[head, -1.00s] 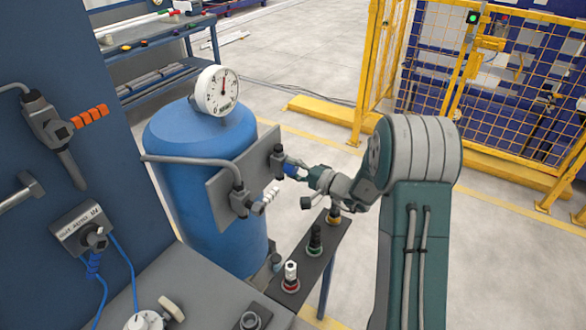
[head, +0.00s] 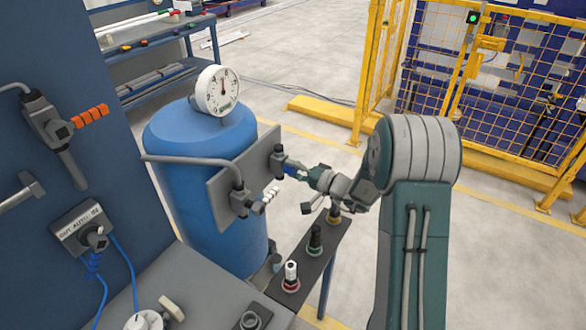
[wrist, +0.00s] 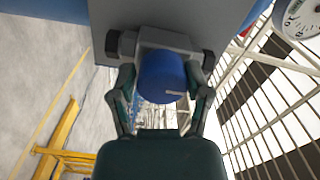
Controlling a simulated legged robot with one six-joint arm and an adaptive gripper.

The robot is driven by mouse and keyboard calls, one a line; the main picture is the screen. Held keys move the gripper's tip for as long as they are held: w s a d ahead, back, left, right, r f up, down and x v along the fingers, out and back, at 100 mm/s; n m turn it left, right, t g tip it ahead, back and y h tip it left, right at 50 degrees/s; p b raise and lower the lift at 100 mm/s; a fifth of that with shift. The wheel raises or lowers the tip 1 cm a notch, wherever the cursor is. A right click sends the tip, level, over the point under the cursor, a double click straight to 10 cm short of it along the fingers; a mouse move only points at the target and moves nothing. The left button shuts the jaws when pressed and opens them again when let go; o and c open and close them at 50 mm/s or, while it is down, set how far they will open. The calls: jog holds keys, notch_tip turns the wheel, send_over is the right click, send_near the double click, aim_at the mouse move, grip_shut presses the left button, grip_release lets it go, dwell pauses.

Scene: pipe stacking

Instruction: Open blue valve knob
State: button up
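The blue valve knob (wrist: 163,78) sits on a grey valve body (wrist: 165,42), mounted on a grey plate. In the wrist view it stands between the two fingers of my gripper (wrist: 163,95). One finger is on each side, with tips close to the knob's sides. The fingers look spread, and I cannot make out firm contact. In the head view my gripper (head: 301,172) reaches the valve from the right and covers most of the knob (head: 291,170).
A white-handled valve (head: 268,197) is on the same plate, lower left. A blue tank (head: 185,140) with a gauge (head: 219,91) stands behind. A narrow stand (head: 318,262) with several knobs is below. A yellow fence (head: 490,80) is at the back right.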

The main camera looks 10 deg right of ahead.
jog(key=shift+o, duration=1.1)
jog(key=shift+f, duration=0.3)
jog(key=shift+r, duration=0.15)
jog(key=shift+s+d+r, duration=0.1)
jog(key=shift+d, duration=0.05)
jog(key=v, duration=1.1)
jog(key=shift+s+d, duration=0.2)
